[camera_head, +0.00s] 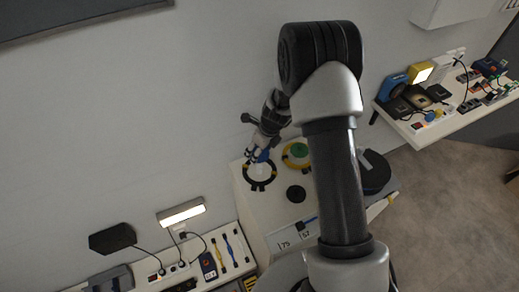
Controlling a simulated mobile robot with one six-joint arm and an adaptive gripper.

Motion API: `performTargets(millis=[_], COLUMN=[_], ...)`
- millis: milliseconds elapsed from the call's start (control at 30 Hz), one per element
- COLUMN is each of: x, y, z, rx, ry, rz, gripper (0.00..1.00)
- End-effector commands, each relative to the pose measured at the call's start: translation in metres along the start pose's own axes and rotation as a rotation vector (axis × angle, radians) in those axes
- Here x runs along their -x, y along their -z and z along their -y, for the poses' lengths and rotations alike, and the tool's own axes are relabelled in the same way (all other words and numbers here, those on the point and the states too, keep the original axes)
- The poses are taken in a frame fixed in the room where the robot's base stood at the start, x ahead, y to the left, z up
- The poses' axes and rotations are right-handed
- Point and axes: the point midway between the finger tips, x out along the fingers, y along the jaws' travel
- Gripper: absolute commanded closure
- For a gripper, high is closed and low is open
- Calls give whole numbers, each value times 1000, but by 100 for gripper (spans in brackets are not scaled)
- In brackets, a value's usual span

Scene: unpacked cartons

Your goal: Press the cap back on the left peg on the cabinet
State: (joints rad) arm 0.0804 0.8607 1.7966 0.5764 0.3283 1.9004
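The white cabinet (270,222) stands in the middle of the view, its top seen from above. On its top at the left is a dark ring (249,184) around a pale round centre (260,171); I cannot make out a peg there. To the right is a yellow ring (288,161) with a green round piece (299,150). A black disc (296,193) lies nearer the front. My gripper (252,158) is over the back edge of the left ring. A small blue piece (264,156) shows beside its fingers; I cannot tell whether it is held or is the cap.
My arm hides part of the cabinet's right side. A dark round object (374,172) is at right. A low bench with a lamp (182,213) and tools stands at left. A shelf (428,131) with several devices is at far right. The wall is close behind.

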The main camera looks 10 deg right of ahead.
Motion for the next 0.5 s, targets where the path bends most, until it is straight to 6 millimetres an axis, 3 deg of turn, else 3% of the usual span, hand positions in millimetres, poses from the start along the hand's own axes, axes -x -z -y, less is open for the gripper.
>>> performTargets(millis=[500], x=[-25], y=[7], z=[2], rx=[-39], ry=[10], rz=[0], gripper=[54])
